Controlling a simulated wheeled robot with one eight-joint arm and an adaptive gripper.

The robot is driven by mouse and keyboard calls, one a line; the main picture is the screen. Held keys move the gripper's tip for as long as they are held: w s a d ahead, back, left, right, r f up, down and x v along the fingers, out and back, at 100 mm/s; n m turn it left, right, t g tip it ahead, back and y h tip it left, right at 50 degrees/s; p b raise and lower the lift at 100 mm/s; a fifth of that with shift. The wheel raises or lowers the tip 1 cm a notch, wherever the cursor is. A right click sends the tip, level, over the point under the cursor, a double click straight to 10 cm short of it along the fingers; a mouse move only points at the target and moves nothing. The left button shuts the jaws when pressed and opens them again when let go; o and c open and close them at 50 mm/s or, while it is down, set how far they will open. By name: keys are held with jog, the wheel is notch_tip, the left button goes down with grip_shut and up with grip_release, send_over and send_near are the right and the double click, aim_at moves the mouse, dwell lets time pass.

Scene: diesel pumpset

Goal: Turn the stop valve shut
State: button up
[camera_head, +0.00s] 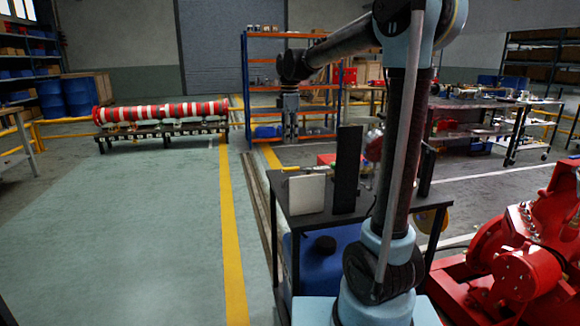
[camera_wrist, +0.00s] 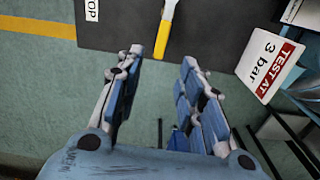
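A yellow lever handle (camera_wrist: 162,40) with a pale metal end shows at the top of the wrist view, over a dark surface (camera_wrist: 215,30). A white label (camera_wrist: 92,10) reading "TOP", its first part cut off, lies to its left. The valve body is out of that view. A small yellow piece (camera_head: 290,168), perhaps the same lever, shows at the table's far edge in the head view. My gripper (camera_wrist: 161,57) is open and empty, its fingertips on either side of the lever's near end in the picture. I cannot tell the height gap. In the head view my gripper (camera_head: 290,130) points down.
A card reading "TEST AT 3 bar" (camera_wrist: 268,62) stands right of the lever; its white back (camera_head: 307,195) shows in the head view. A tall black panel (camera_head: 347,170) stands beside it on the dark table (camera_head: 330,222). A red pump (camera_head: 525,265) is at right.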

aim_at(290, 168)
notch_tip(290, 168, down, 12)
jog(key=shift+d+r, duration=0.1)
dwell(0.4)
jog(key=shift+c, duration=0.2)
grip_shut()
